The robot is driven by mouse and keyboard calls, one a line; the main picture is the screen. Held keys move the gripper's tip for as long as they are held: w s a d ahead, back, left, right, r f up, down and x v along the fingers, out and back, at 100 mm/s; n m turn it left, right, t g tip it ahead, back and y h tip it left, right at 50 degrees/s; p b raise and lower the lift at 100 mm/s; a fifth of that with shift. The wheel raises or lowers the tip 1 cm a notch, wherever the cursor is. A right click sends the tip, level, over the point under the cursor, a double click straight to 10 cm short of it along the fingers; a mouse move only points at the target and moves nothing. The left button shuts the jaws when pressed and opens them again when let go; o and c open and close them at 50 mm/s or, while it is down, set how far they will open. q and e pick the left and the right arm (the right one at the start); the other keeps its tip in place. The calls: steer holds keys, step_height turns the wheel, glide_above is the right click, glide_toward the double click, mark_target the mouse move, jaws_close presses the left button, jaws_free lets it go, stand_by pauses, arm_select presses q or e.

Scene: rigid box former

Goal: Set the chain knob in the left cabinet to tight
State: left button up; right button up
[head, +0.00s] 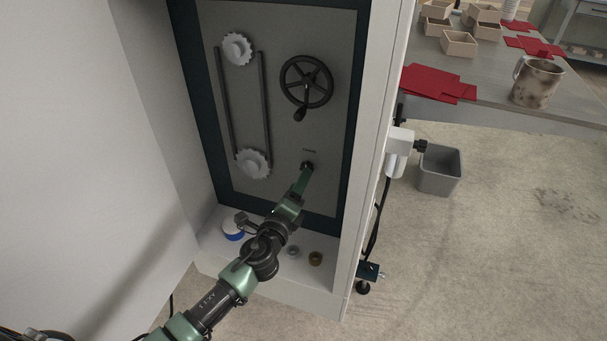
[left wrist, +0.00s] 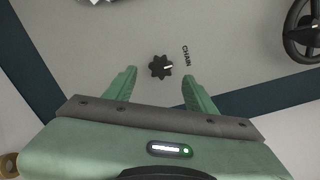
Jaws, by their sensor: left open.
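The chain knob (left wrist: 160,67) is a small black lobed knob on the grey back panel of the cabinet. In the left wrist view its white pointer line points right, toward the printed word CHAIN. In the head view the knob (head: 308,165) shows just past my left gripper (head: 304,177), below the label. My left gripper (left wrist: 160,78) is open, with one green finger on each side of the knob in the wrist view. I cannot tell whether the fingers touch it or how far away it is. My right gripper is not in view.
Above the knob is a black handwheel (head: 306,82). The cabinet's right wall (head: 377,150) bounds the space.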

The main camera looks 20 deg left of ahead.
arm_select(q)
steer(key=s, duration=0.2)
steer(key=shift+s, duration=0.4)
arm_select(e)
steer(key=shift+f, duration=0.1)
arm_select(q)
steer(key=shift+a, duration=0.1)
